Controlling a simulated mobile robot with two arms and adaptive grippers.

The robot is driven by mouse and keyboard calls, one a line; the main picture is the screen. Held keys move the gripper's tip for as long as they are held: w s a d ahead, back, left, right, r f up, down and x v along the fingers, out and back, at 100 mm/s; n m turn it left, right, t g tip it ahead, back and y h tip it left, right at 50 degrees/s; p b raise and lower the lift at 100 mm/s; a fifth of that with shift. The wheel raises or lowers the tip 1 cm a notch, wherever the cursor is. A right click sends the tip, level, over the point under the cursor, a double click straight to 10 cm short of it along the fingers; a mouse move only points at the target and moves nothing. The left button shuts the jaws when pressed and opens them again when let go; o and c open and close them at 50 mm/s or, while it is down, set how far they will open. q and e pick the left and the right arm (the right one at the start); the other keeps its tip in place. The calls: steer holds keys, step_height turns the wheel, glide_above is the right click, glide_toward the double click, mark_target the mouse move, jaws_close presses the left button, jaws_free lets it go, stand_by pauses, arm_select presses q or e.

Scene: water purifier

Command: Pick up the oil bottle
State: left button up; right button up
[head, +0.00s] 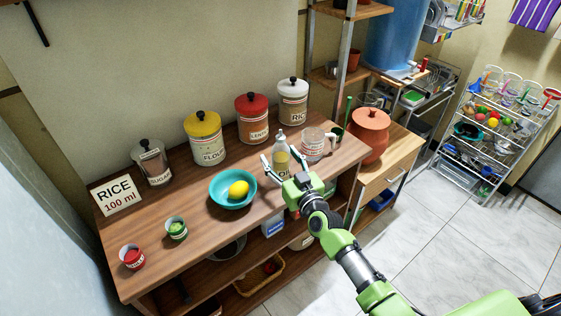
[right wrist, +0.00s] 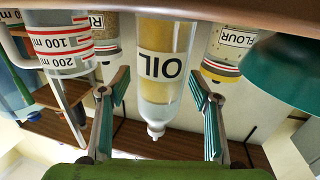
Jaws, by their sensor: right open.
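The oil bottle (head: 281,152) is a clear bottle with yellow oil and a white label reading OIL. It stands upright on the wooden counter (head: 160,234) near its front edge. In the right wrist view, which is upside down, the oil bottle (right wrist: 166,62) is centred between my fingers. My right gripper (head: 281,162) is open, with one finger to each side of the bottle. In the wrist view my right gripper (right wrist: 159,80) shows gaps between its fingers and the bottle. The gripper hides the bottle's lower part in the head view. My left gripper is not in view.
A teal bowl with a lemon (head: 238,189) stands left of the bottle. A measuring cup (head: 314,143) stands close on its right. Behind are several canisters, including flour (head: 206,143) and lentils (head: 252,120). A clay pot (head: 370,130) is farther right.

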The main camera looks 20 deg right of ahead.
steer(key=c, duration=1.5)
steer(key=shift+r, duration=0.1)
